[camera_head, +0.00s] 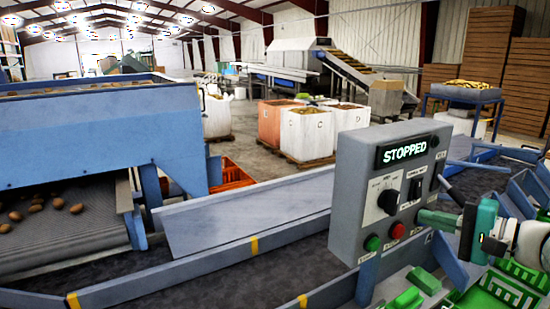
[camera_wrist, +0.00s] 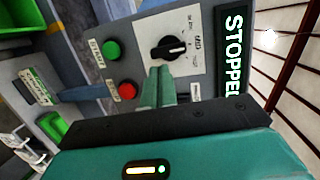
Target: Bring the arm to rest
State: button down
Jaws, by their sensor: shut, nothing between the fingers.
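My gripper (camera_head: 422,216) is at the right in the head view, in front of the grey control box (camera_head: 352,160). Its green fingers are shut together with nothing between them, and they also show in the wrist view (camera_wrist: 160,72). The fingers point at the panel face, near the red button (camera_head: 397,231); whether they touch it I cannot tell. The display (camera_head: 403,151) reads STOPPED. A black dial (camera_head: 388,201) and a green button (camera_head: 372,243) are on the panel too. In the wrist view the dial (camera_wrist: 168,48) lies just past the fingertips. Part of the panel is hidden behind the fingers.
A blue machine (camera_head: 95,135) with a dark belt and several potatoes stands at left. Blue side rails (camera_head: 200,270) run below the box. Green crates (camera_head: 510,285) are at lower right.

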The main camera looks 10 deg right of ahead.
jog(key=a+f+n+g, duration=0.1)
jog(key=a+f+g, duration=0.1)
jog(key=a, duration=0.4)
jog(key=a+f+n+g, duration=0.2)
jog(key=a+f+g, duration=0.1)
jog(key=a, duration=0.3)
jog(key=s+a+f+n+g+h, duration=0.3)
jog(key=s+a+f+n+h, duration=0.5)
jog(key=s+a, duration=0.3)
jog(key=shift+s+a+f+n+h, duration=0.15)
jog(key=shift+a+f+n+h, duration=0.15)
jog(key=shift+a+f+n, duration=0.2)
